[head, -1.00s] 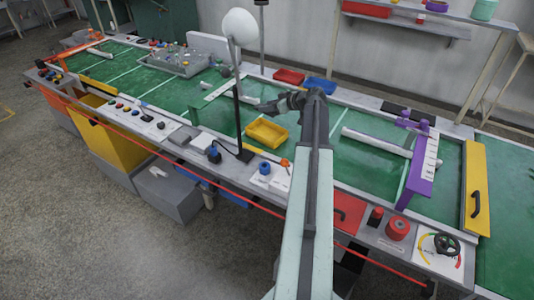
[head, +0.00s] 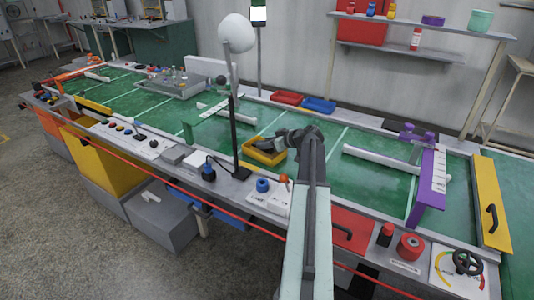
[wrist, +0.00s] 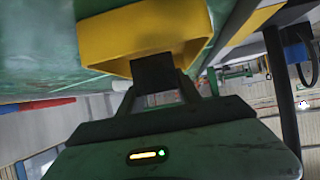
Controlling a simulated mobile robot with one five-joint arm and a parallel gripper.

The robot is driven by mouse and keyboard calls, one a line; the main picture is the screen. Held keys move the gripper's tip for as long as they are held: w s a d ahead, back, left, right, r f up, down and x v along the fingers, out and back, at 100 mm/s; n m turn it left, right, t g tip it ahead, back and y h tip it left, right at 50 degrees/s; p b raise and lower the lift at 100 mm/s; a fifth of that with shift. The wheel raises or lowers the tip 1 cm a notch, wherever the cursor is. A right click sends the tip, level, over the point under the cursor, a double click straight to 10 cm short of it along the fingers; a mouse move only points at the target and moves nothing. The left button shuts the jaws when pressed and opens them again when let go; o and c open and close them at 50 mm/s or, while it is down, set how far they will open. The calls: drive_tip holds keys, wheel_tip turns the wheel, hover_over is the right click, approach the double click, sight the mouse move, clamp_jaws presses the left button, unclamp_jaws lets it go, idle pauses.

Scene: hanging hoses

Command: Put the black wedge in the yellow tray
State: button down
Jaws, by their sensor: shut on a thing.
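The yellow tray (head: 262,159) sits on the green bench top, just right of the lamp pole. My gripper (head: 264,145) is at the tray in the head view, its tip overlapping the tray opening. In the wrist view, my gripper (wrist: 156,84) is shut on the black wedge (wrist: 153,70), a dark block between the two fingers. The wedge shows in front of the near rim of the yellow tray (wrist: 145,32). I cannot tell whether it touches the tray. The wedge is not clear in the head view.
A black lamp pole (head: 235,130) with a white globe stands close left of the tray. A red tray (head: 286,98) and a blue tray (head: 319,105) lie behind. A purple bracket (head: 430,185) and a white pipe (head: 375,160) are to the right.

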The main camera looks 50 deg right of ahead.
wheel_tip(320, 180, down, 3)
drive_tip(key=shift+f+b, duration=0.15)
drive_tip(key=shift+b, duration=0.9)
drive_tip(key=shift+r, duration=0.3)
drive_tip(key=shift+f, duration=0.25)
drive_tip(key=c, duration=1.1)
unclamp_jaws()
drive_tip(key=shift+r, duration=0.1)
drive_tip(key=shift+r+p, duration=0.15)
drive_tip(key=shift+p, duration=0.15)
drive_tip(key=p+v, duration=0.5)
drive_tip(key=v, duration=0.6)
drive_tip(key=shift+s+r+p, duration=0.2)
drive_tip(key=shift+p, duration=0.1)
drive_tip(key=shift+s, duration=0.25)
